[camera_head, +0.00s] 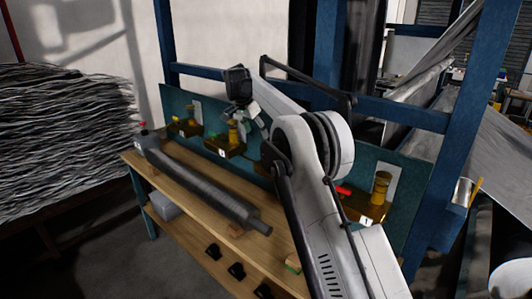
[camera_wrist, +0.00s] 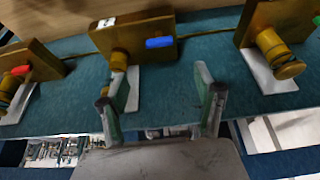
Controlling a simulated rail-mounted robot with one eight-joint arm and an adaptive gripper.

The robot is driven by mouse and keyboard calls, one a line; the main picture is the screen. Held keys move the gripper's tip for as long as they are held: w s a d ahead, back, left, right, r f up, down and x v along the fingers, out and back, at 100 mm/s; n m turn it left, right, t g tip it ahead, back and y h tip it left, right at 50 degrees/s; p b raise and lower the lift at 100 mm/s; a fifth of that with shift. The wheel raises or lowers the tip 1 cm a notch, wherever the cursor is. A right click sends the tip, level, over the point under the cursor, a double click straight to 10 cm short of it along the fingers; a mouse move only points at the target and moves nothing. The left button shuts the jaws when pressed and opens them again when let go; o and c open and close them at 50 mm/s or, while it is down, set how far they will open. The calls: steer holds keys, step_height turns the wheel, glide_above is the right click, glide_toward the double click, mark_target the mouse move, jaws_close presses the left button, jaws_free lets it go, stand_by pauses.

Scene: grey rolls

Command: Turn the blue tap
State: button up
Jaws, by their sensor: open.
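The blue tap handle (camera_wrist: 159,42) is a short blue bar on the side of a brass block (camera_wrist: 132,36) with a white label, upper middle of the wrist view. My gripper (camera_wrist: 162,75) is open and empty, its two green-lined fingers pointing at the block. The blue handle lies beyond the gap between the fingers, apart from them. The left finger is near the brass fitting below the block. In the head view my gripper (camera_head: 243,112) is over the middle brass block (camera_head: 225,146); the blue handle cannot be made out there, apparently hidden.
A red-handled tap (camera_head: 343,191) is to the right, partly behind my arm, and another brass tap (camera_head: 186,124) to the left. All sit along a teal panel (camera_head: 390,160). A grey roller (camera_head: 200,185) lies on the wooden bench (camera_head: 190,225) in front.

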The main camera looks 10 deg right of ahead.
steer(key=p+x, duration=0.2)
steer(key=x, duration=1.1)
steer(key=shift+d+f, duration=0.1)
steer(key=shift+f, duration=0.1)
steer(key=c, duration=1.2)
